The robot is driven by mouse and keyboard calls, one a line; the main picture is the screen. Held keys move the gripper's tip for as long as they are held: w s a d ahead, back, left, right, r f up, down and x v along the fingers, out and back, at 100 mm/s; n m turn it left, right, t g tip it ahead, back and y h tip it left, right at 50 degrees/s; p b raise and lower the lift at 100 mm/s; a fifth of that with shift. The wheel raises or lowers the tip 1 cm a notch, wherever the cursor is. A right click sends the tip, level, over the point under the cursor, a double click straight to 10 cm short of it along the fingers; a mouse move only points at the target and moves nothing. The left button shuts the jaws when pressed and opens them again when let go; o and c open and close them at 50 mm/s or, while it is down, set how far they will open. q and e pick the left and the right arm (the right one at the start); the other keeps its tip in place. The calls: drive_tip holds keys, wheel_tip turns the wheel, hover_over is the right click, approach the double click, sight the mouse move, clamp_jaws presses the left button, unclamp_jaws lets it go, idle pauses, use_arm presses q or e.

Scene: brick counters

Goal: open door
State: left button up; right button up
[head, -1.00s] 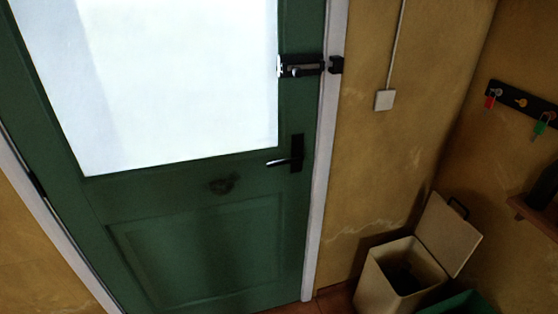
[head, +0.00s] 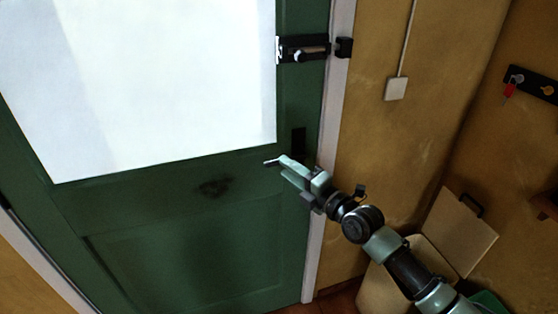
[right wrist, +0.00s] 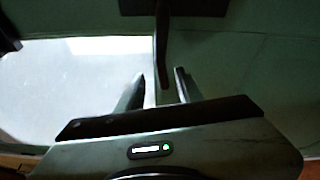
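The green door (head: 190,245) with a large bright glass pane stands closed in its white frame. Its dark handle plate (head: 299,140) is near the right edge; the lever (head: 268,161) is mostly hidden behind my right gripper (head: 283,167) in the head view. In the right wrist view, the dark lever (right wrist: 162,45) points down between the two spread fingers of my right gripper (right wrist: 160,88). The fingers show gaps beside it, and I cannot tell if either touches it. A black bolt (head: 303,49) sits above the handle, beside its keeper (head: 344,47). My left gripper is not in view.
A light switch (head: 396,89) and a key rack (head: 535,84) are on the yellow walls. The area before the door's left part looks clear.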

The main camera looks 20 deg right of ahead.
drive_tip(key=x, duration=0.4)
drive_tip(key=shift+w+a+f, duration=0.1)
drive_tip(key=shift+w+f, duration=0.05)
drive_tip(key=shift+w, duration=0.15)
clamp_jaws()
idle(1.1)
